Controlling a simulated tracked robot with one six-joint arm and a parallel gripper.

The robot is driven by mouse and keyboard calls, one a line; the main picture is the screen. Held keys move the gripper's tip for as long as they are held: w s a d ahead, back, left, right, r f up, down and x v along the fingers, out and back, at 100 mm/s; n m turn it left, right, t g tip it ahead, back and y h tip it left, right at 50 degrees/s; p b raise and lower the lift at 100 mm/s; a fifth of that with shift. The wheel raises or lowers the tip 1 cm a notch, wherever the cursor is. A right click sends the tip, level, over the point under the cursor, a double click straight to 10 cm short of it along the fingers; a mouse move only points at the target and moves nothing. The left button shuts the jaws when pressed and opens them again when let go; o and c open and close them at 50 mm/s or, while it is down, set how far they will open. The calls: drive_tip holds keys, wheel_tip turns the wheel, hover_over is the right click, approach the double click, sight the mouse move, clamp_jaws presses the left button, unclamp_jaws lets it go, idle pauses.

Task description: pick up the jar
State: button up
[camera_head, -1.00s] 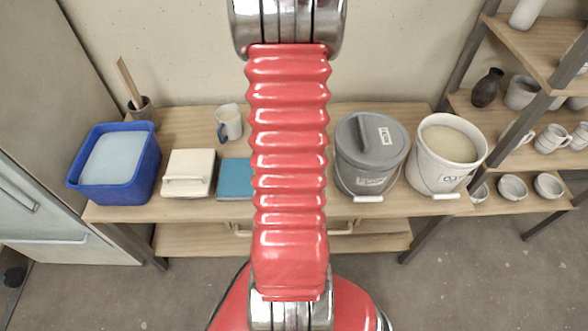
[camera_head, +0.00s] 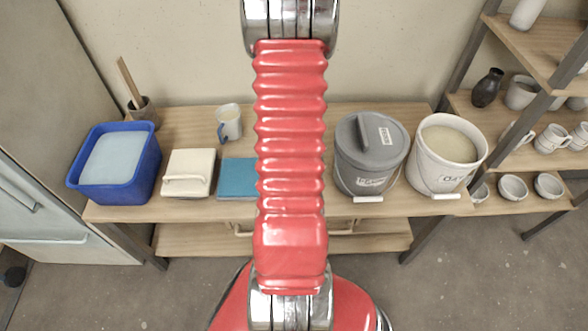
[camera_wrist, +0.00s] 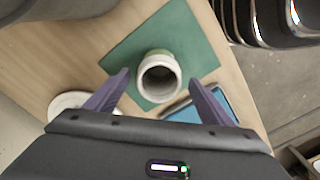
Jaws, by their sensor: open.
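The jar (camera_wrist: 160,78) shows in the wrist view as a round, pale rim with a dark inside and some green on its side. It stands upright on a green mat (camera_wrist: 122,55) on the wooden table. My gripper (camera_wrist: 159,79) is open, with one purple finger toward the left of the jar and the other toward its right. I cannot tell whether the fingers touch it or how far above it they are. In the head view my red arm hides the jar, the mat and the gripper.
A blue tub (camera_head: 115,165), a cream lidded box (camera_head: 188,173), a blue flat item (camera_head: 237,178) and a mug (camera_head: 229,122) stand left of my arm. A grey lidded bucket (camera_head: 370,155) and an open white bucket (camera_head: 446,155) stand right. Shelves (camera_head: 530,155) hold pottery.

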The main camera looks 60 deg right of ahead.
drive_tip(key=shift+f, duration=1.5)
drive_tip(key=shift+c, duration=0.6)
drive_tip(key=c, duration=1.3)
drive_tip(key=shift+r, duration=0.1)
wheel_tip(320, 180, up, 10)
